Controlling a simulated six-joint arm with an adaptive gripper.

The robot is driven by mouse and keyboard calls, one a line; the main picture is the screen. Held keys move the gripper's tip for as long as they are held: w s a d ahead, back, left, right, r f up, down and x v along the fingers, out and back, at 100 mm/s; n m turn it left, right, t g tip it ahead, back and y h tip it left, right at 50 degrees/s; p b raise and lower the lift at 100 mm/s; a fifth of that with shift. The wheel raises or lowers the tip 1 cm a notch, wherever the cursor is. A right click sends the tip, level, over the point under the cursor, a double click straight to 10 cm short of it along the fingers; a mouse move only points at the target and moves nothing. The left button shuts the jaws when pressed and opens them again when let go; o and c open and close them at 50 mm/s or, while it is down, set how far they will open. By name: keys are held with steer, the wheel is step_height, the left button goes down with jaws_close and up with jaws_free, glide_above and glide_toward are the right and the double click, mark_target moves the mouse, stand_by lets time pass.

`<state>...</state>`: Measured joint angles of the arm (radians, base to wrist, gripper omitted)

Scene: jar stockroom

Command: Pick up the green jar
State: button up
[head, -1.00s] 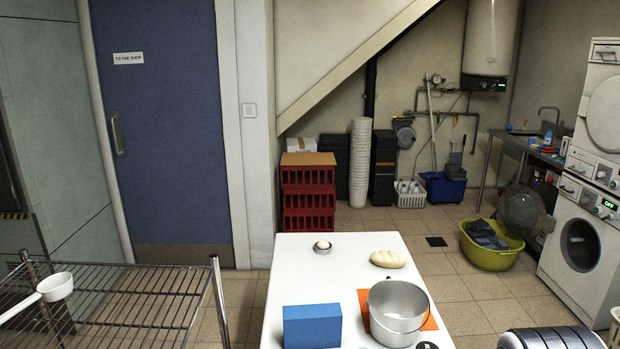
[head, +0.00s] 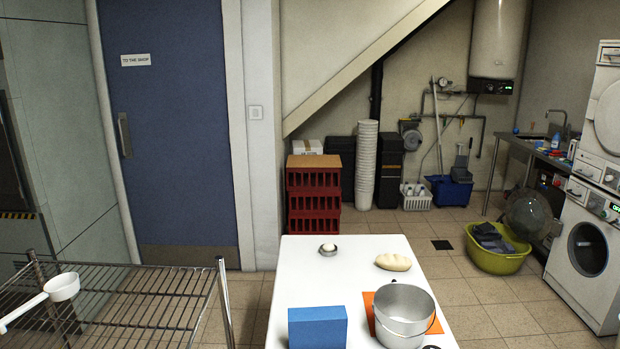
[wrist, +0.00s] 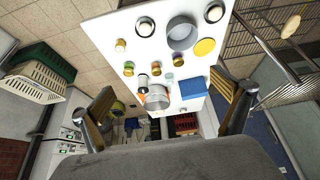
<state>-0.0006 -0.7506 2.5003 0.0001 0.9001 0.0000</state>
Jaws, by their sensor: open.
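In the wrist view several small jars stand on the white table (wrist: 105,32). No green jar shows in the head view, which cuts off the near part of the table. My gripper (wrist: 163,84) is open, its two fingers wide apart at the left and right of the wrist view. No object is between the fingertips at close range; the jars are beyond them. My gripper is not in the head view.
On the table are a blue box (head: 318,328), a silver pail (head: 404,312) on an orange mat (head: 368,300), a bread loaf (head: 393,262) and a small bowl (head: 328,250). A large grey pot (wrist: 182,34) and yellow disc (wrist: 204,47) also stand there. A wire rack (head: 150,290) is at left.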

stand_by(0.4)
steer(key=c, duration=1.2)
steer(key=shift+c, duration=0.2)
